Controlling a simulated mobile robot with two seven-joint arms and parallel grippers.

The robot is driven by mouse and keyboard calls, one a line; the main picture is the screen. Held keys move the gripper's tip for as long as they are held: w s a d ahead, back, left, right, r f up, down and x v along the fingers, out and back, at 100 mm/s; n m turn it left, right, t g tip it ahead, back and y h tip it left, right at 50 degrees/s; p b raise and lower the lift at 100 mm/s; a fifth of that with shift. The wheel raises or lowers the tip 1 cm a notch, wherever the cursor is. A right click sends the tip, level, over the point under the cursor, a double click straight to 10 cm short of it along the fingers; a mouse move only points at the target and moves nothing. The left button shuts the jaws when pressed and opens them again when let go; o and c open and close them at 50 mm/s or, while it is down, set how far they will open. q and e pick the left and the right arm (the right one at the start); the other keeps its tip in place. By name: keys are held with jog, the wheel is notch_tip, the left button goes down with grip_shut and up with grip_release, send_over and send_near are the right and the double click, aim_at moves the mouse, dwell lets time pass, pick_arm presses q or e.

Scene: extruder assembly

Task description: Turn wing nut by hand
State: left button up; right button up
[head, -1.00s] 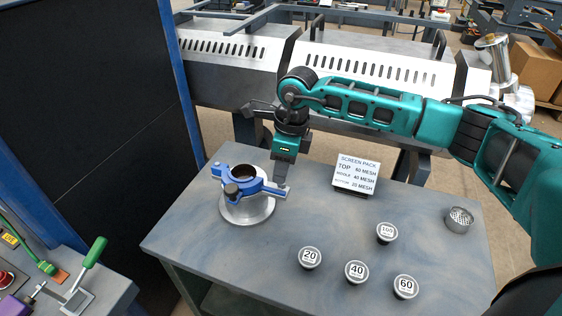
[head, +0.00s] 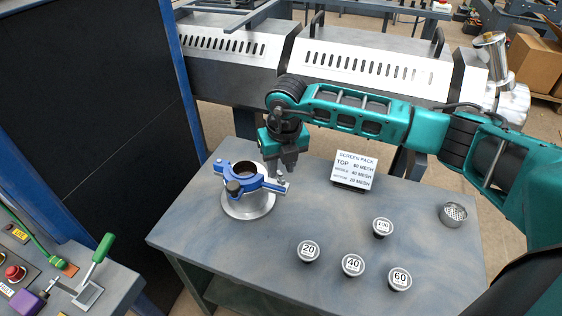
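A blue clamp (head: 262,184) sits around a silver round flange (head: 248,208) with an open dark bore, at the left of the grey table. A dark knob (head: 234,187) sits at the clamp's front. Small silver hardware (head: 281,179), which looks like the wing nut, is at the clamp's right end; its shape is too small to make out. My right gripper (head: 287,166) points down just above and behind that end, seemingly apart from it. Its finger gap is not clear. My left gripper is not in view.
Mesh cups marked 20 (head: 308,251), 40 (head: 353,265), 60 (head: 399,279) and 100 (head: 382,227) stand on the table (head: 220,262). A control panel is at lower left.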

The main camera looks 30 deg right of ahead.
jog(key=shift+f, duration=0.1)
jog(key=shift+f+b, duration=0.8)
jog(key=shift+f, duration=0.2)
grip_shut()
jog(key=n+b, duration=0.1)
jog(key=n, duration=0.2)
jog(key=shift+d, duration=0.1)
jog(key=shift+c, duration=1.9)
grip_release()
jog(key=shift+n+y, duration=0.3)
jog(key=o, duration=0.5)
jog(key=shift+c, duration=0.2)
